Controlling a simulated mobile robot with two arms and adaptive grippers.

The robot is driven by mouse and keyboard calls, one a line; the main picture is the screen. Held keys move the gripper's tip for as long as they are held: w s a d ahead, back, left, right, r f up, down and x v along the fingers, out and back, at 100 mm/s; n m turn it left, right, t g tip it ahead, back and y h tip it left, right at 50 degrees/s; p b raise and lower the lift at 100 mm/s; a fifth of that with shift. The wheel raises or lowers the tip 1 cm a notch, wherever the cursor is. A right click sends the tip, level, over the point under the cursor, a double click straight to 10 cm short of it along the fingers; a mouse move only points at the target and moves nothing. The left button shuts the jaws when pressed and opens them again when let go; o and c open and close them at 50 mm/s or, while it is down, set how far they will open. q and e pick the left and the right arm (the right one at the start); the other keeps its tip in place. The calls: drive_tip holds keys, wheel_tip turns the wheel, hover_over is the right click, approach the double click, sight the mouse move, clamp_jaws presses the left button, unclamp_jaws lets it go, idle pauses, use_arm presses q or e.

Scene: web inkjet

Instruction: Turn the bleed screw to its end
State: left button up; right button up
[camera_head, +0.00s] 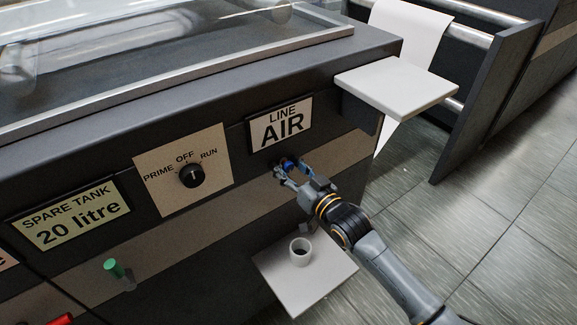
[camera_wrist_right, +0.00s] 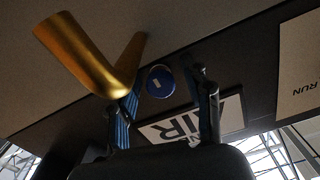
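The bleed screw appears to be the small round blue knob (camera_head: 287,163) on the dark panel under the LINE AIR sign (camera_head: 281,123). In the right wrist view the blue knob (camera_wrist_right: 160,82) shows a pale mark on its face. My right gripper (camera_head: 291,170) is at the knob, its fingers apart. In the wrist view one finger is on each side of the knob, with gaps visible; I cannot tell the depth between the fingertips and the knob. My left gripper is not in view.
A brass elbow pipe (camera_wrist_right: 92,62) stands close beside the knob in the wrist view. A white cup (camera_head: 300,251) sits on a low shelf (camera_head: 318,287). A pale shelf (camera_head: 397,83) juts out above right. The PRIME/OFF/RUN dial (camera_head: 191,176) and green knob (camera_head: 113,267) are left.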

drive_tip(key=shift+r, duration=0.1)
drive_tip(key=v, duration=1.2)
